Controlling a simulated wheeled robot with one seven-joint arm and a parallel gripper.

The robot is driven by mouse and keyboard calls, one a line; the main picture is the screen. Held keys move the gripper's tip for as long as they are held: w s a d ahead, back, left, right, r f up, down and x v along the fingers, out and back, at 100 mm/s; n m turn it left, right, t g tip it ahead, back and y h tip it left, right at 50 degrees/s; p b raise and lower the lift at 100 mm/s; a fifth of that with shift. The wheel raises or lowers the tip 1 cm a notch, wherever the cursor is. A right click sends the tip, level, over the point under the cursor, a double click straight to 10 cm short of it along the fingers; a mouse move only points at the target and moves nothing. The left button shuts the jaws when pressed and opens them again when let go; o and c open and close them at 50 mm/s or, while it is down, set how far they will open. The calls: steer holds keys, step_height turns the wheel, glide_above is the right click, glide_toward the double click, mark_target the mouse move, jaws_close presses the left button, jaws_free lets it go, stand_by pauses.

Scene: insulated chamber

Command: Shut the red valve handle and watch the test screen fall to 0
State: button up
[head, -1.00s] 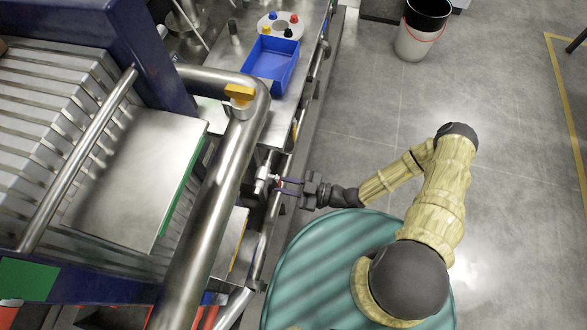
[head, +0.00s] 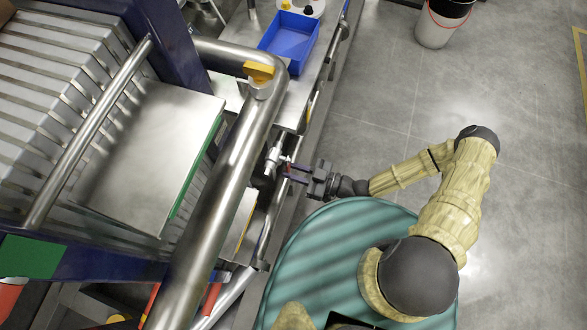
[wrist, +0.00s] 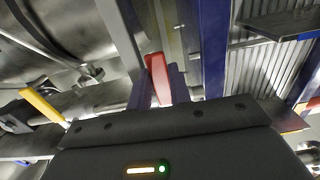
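The red valve handle (wrist: 158,80) stands between the two dark blue fingers of my gripper (wrist: 160,92) in the wrist view. The fingers lie close against both its sides, and my gripper looks shut on it. In the head view my gripper (head: 294,173) reaches left to a small silver valve (head: 275,157) beside the large bent pipe. Only a speck of red shows there, and the fingers hide most of the handle. The test screen cannot be made out in either view.
A thick steel pipe (head: 222,180) with a yellow handle (head: 259,71) runs close left of the valve. A blue tray (head: 289,38) lies on the bench above. Another yellow lever (wrist: 42,105) shows in the wrist view. Open grey floor (head: 390,95) with a bucket (head: 438,25) lies right.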

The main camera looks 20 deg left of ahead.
steer(key=o, duration=0.4)
steer(key=shift+d, duration=0.1)
steer(key=d+b, duration=0.2)
steer(key=d, duration=1.5)
steer(key=shift+w+d, duration=0.15)
steer(key=shift+r, duration=0.1)
